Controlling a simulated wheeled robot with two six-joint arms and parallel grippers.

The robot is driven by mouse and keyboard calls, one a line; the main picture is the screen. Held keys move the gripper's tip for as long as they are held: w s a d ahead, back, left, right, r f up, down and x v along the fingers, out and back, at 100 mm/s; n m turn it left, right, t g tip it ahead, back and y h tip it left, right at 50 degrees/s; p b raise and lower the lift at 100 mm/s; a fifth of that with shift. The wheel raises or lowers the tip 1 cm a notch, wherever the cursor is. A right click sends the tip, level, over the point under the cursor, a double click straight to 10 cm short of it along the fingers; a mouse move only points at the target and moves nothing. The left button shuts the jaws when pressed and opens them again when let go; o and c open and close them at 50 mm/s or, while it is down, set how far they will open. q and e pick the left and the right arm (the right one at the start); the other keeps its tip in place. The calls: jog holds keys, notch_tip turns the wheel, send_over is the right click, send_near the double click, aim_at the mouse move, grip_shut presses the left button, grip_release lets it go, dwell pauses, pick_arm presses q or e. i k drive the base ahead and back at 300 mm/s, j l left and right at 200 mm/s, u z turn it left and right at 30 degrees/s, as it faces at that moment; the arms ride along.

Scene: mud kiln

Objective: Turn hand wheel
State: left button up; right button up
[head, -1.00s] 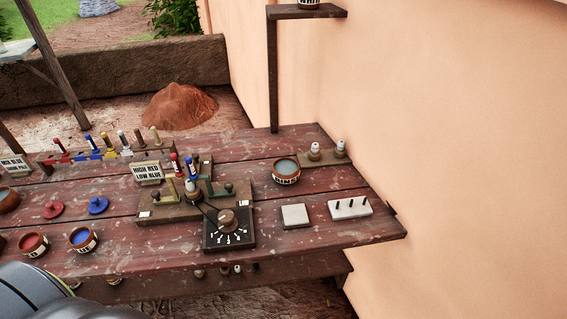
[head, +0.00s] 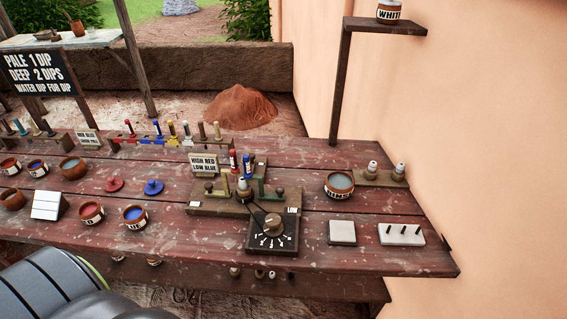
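A round brown knob (head: 273,222) with a pointer arm sits on a square black dial plate (head: 272,242) with white marks, near the front edge of the table. It is the only wheel-like thing I can make out, and I cannot tell whether it is the hand wheel. The pointer arm reaches up and left toward a white-topped peg (head: 243,185) on a wooden block. Part of my arm shows at the bottom left, below the table's front edge. Neither of my grippers is in view.
A red-brown plank table (head: 345,262) holds paint bowls, a RINSE bowl (head: 339,185), lids, a pale tile (head: 342,232) and a white block with pegs (head: 401,234). A post with a shelf (head: 385,26) stands at the back right, beside a plaster wall (head: 500,150).

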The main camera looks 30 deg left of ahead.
aim_at(273, 227)
jog(key=u, duration=1)
